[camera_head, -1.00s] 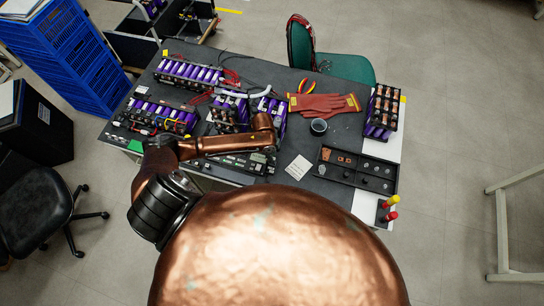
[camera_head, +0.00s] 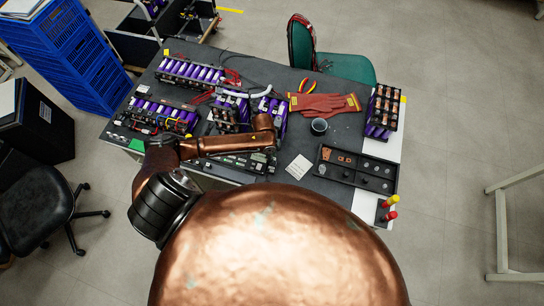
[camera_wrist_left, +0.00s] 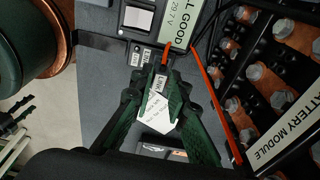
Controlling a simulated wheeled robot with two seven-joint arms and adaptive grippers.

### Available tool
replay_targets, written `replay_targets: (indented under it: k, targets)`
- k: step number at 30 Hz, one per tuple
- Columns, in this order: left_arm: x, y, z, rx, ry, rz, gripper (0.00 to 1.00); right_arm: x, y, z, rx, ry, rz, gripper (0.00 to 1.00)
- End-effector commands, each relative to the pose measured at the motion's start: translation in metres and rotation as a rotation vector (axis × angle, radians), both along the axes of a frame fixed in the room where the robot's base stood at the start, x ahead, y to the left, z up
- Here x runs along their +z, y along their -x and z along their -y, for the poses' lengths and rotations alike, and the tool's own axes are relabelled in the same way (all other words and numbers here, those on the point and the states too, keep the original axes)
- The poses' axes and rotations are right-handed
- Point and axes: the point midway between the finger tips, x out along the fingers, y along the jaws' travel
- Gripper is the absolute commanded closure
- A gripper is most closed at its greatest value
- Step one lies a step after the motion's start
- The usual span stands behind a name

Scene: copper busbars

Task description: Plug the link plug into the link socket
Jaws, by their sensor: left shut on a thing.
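My left gripper (camera_wrist_left: 160,92) has dark green fingers that come together near the middle of the left wrist view. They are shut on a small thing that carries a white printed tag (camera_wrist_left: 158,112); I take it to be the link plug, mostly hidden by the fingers. An orange strip (camera_wrist_left: 166,56) shows just beyond the fingertips. I cannot make out the link socket. My right gripper is not in view.
In the wrist view a battery module (camera_wrist_left: 272,75) with several copper terminals stands close on the right, with an orange cable (camera_wrist_left: 216,97) beside it.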

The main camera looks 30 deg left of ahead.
Motion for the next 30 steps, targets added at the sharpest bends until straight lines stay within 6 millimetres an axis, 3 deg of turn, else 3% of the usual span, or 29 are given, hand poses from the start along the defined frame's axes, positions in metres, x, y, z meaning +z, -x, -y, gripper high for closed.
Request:
replay_targets:
  k: [11, 25, 26, 30]
  targets:
    - [-0.014, 0.0, 0.0, 0.0, 0.0, 0.0, 1.0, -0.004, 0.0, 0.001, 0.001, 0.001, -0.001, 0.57]
    - [-0.016, 0.0, 0.0, 0.0, -0.001, 0.0, 1.0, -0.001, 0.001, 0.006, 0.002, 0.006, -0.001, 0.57]
    - [-0.017, 0.0, 0.0, 0.0, -0.001, 0.0, 0.84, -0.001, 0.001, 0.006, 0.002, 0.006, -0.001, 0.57]
    - [-0.017, 0.0, 0.0, 0.0, -0.001, 0.0, 0.75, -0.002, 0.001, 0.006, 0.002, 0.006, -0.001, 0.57]
